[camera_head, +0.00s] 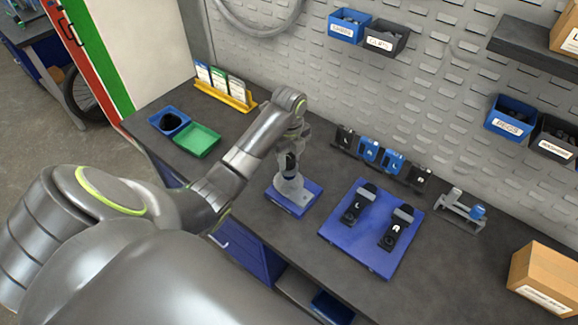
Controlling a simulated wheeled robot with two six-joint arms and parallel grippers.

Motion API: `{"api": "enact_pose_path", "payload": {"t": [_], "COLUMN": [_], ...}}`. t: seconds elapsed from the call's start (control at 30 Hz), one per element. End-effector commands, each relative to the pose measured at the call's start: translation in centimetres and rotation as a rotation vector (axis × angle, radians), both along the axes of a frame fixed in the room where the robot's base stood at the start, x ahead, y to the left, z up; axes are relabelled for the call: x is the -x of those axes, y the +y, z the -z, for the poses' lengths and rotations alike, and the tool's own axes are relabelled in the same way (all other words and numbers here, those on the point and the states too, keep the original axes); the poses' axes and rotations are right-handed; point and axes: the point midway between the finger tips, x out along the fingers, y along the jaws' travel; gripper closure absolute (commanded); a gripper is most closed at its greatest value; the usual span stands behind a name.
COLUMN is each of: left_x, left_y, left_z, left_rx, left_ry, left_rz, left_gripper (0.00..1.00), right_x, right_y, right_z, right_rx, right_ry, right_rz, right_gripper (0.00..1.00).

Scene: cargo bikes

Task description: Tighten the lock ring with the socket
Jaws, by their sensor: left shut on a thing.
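My left gripper (290,162) points down over a small blue base plate (280,200) with a pale grey upright part (292,188) on it. The gripper is shut on a dark thing, which I take to be the socket; it is small and largely hidden by the fingers. It is right above the grey part, and I cannot tell whether they touch. I cannot make out the lock ring there. My right gripper is not in view.
A blue board (340,236) with two black pedals marked with letters lies to the right. Behind it stand several black and blue holders (368,150). A grey stand (455,212) with a blue part, a cardboard box (545,275) and green tray (197,140) are on the bench.

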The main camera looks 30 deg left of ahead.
Motion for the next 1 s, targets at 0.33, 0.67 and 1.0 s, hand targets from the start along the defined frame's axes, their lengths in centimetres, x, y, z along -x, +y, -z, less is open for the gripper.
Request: {"api": "enact_pose_path", "payload": {"t": [0.33,0.67,1.0], "left_x": [-0.06,-0.11,-0.16], "left_y": [-0.04,-0.06,-0.07], "left_z": [-0.03,-0.03,-0.03], "left_rx": [0.0,0.0,0.0], "left_ry": [0.0,0.0,0.0], "left_rz": [-0.246,-0.557,-0.794], "left_gripper": [1.0,1.0,1.0], "right_x": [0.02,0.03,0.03], "right_y": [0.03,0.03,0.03], "right_z": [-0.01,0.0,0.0], "right_rx": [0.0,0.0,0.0], "right_ry": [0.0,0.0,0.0], "right_rz": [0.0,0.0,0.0], "right_gripper": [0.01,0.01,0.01]}}
